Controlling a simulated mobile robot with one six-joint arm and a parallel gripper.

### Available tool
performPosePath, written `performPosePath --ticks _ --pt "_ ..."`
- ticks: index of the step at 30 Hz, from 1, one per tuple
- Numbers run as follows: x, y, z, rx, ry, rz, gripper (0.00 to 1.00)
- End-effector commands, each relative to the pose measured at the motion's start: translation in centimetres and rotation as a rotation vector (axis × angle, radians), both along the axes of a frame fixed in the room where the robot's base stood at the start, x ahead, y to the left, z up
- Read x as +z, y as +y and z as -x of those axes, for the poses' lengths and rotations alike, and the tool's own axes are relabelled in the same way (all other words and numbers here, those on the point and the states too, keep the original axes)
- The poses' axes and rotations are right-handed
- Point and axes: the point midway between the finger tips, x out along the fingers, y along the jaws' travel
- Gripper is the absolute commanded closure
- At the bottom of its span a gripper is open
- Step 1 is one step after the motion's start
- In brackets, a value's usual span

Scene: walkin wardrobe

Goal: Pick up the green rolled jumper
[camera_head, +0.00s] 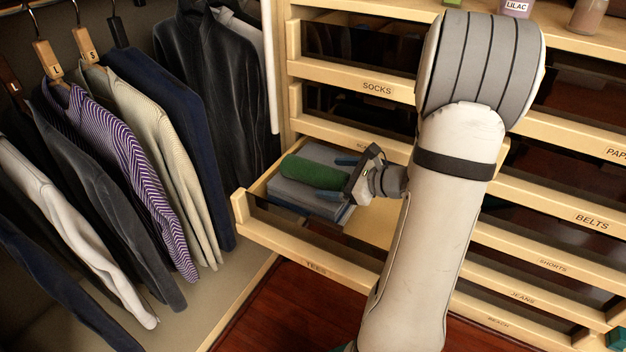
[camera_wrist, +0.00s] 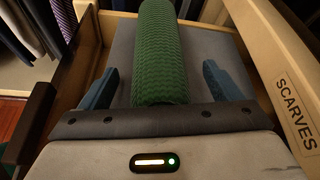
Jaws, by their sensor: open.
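The green rolled jumper (camera_head: 314,172) lies on a stack of folded grey-blue clothes (camera_head: 312,199) in the pulled-out drawer (camera_head: 305,250) labelled TEES. My gripper (camera_head: 345,178) is open at the right end of the roll, with its blue fingers apart. In the wrist view the green jumper (camera_wrist: 160,50) runs lengthwise between the two fingers of my gripper (camera_wrist: 160,88), with a gap on each side. Its near end meets the gripper's dark front edge in the picture; I cannot tell whether they touch.
Hanging clothes (camera_head: 130,165) fill the left side. Closed drawers, one labelled SOCKS (camera_head: 377,88), stand above and to the right. The SCARVES drawer front (camera_wrist: 285,95) is close beside my gripper in the wrist view. Bare drawer floor (camera_head: 375,225) shows right of the stack.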

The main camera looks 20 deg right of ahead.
Motion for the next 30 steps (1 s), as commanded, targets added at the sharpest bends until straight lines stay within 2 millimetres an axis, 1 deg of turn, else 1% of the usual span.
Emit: performPosePath --ticks 1,3,11,27,30 --pt "-0.49 0.41 -0.48 0.003 0.001 0.000 0.14" --pt "-0.55 0.61 -0.84 0.001 0.000 0.000 0.14" --pt "-0.44 0.66 -0.98 0.000 0.001 -0.001 0.15" --pt "-0.47 0.61 -0.93 -0.001 0.001 0.000 0.59" --pt "-0.44 0.60 -0.94 -0.001 0.000 0.001 0.66"
